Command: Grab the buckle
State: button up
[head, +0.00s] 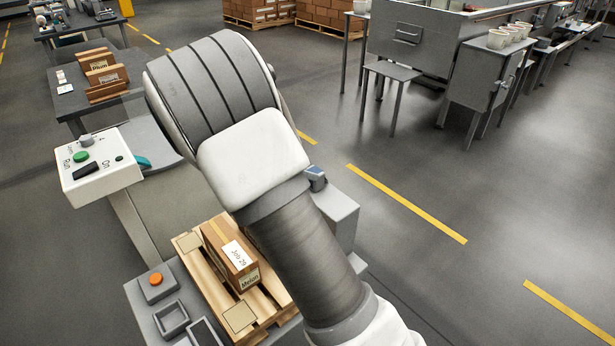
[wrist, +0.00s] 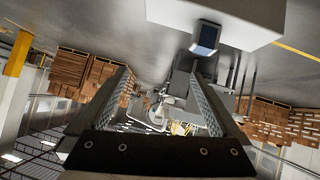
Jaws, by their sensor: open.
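A small grey piece with a blue face (head: 316,178), which may be the buckle, sits on the far end of a light grey box just right of my arm in the head view. It also shows in the wrist view, where the blue-faced piece (wrist: 206,38) projects from the edge of a pale box at the top. My gripper (wrist: 160,78) is open, with nothing between its two fingers. The piece lies beyond the fingertips, up and to the right in the wrist view, and not between them. In the head view my gripper is hidden behind my arm.
A wooden pallet (head: 265,312) holds a labelled carton (head: 230,257) left of my arm. The light grey box (head: 339,221) is to the right. A white control box (head: 99,166) with a green button stands at left. Open floor with yellow lines lies to the right.

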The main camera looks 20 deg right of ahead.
jog(key=w+a+f+m+t+h+b, duration=0.1)
jog(key=w+a+f+t+h+b, duration=0.2)
jog(key=w+f, duration=0.35)
send_near(321, 171)
jog(key=w+d+f, duration=0.2)
jog(key=d, duration=0.1)
jog(key=w+d+f, duration=0.1)
jog(key=shift+d, duration=0.2)
jog(key=shift+b+x, duration=0.35)
jog(key=shift+x, duration=2.75)
jog(key=shift+w+a, duration=0.1)
jog(key=shift+w, duration=0.05)
jog(key=c, duration=1.5)
jog(key=shift+o, duration=0.2)
